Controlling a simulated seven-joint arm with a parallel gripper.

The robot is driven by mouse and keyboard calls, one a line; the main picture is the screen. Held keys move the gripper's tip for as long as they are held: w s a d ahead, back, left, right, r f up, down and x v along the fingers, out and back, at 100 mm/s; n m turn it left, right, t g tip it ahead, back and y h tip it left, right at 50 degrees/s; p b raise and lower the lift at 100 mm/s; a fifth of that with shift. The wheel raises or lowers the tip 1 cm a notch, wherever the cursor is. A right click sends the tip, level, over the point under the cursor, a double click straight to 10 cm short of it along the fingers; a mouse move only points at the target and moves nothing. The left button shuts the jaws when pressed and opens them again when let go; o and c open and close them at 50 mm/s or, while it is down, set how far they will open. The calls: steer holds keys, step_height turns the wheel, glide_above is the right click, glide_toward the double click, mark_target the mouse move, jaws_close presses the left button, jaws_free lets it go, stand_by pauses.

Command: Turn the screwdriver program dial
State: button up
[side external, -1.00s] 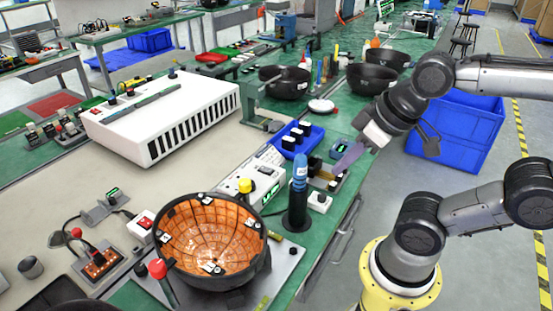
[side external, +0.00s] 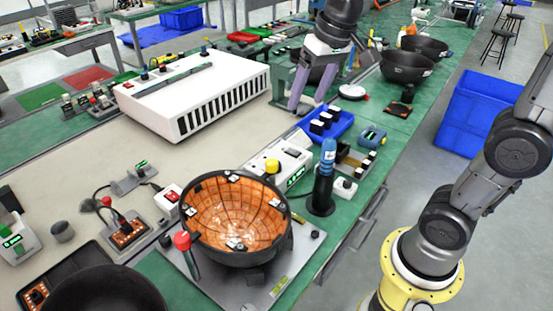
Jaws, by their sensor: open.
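A blue electric screwdriver (side external: 328,158) stands upright in a black holder (side external: 321,192) right of the orange-lined bowl. A small white box (side external: 344,188) with a dark knob stands right of the holder. I cannot tell which knob is the program dial. My gripper (side external: 307,104) is open and empty, fingers pointing down, above and behind the controller box near the blue tray. It is apart from the knobs.
A blue tray (side external: 342,128) with black-and-white parts lies behind the controller. The orange-lined bowl (side external: 184,226) sits on a plate in front. A large white vented unit (side external: 205,117) stands at left. A green stand (side external: 280,84) is beside my gripper. Bare beige mat lies between.

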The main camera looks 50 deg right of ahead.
steer(key=w+d+f+g, duration=0.2)
steer(key=w+f, duration=0.3)
steer(key=w, duration=0.3)
steer(key=shift+m+g, duration=0.6)
steer(key=f, duration=0.6)
steer(key=w+f, duration=0.1)
steer(key=f, duration=0.5)
steer(key=w+f, duration=0.1)
steer(key=f, duration=0.5)
steer(key=shift+d+f, duration=0.3)
steer(key=shift+f, duration=0.05)
jaws_close()
